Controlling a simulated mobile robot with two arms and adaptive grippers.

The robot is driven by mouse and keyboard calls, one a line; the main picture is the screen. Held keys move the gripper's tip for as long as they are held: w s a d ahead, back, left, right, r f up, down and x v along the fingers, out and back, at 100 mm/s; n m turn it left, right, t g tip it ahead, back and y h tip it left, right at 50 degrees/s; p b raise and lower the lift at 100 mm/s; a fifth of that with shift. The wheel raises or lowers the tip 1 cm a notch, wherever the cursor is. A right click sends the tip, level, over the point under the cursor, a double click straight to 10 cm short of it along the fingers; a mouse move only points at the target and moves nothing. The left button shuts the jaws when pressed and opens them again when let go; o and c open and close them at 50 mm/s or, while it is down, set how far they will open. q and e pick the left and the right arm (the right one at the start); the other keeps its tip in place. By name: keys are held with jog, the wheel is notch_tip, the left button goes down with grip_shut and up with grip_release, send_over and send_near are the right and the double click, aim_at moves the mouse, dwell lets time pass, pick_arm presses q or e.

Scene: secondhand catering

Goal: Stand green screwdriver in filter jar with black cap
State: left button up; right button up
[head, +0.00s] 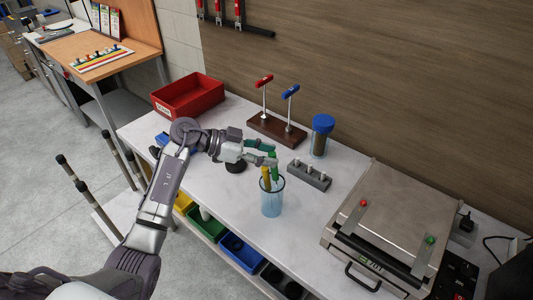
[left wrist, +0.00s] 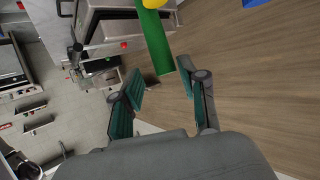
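A clear bluish open jar (head: 271,203) stands upright on the white table. A green handle (head: 275,173) and a yellow handle (head: 266,178) stick up from its mouth. My left gripper (head: 268,157) is just above the jar, beside the green handle's top. In the left wrist view its two teal-padded fingers (left wrist: 161,78) are apart, and the green handle (left wrist: 156,40) has its end near the gap between the fingertips. A round black thing (head: 236,166) lies on the table under my left wrist; I cannot tell whether it is a cap. My right gripper is not in view.
A blue-capped jar (head: 320,138), a wooden stand with red and blue T-handles (head: 276,131) and a grey block with pegs (head: 309,175) stand behind the jar. A red bin (head: 188,96) is at the back left. A metal appliance (head: 390,225) fills the right side.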

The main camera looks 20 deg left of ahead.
pick_arm(q)
jog(key=shift+o, duration=0.2)
jog(key=shift+s+a+r, duration=0.1)
jog(key=shift+a, duration=0.15)
jog(key=v, duration=1.1)
jog(key=shift+s+a, duration=0.15)
dwell(0.4)
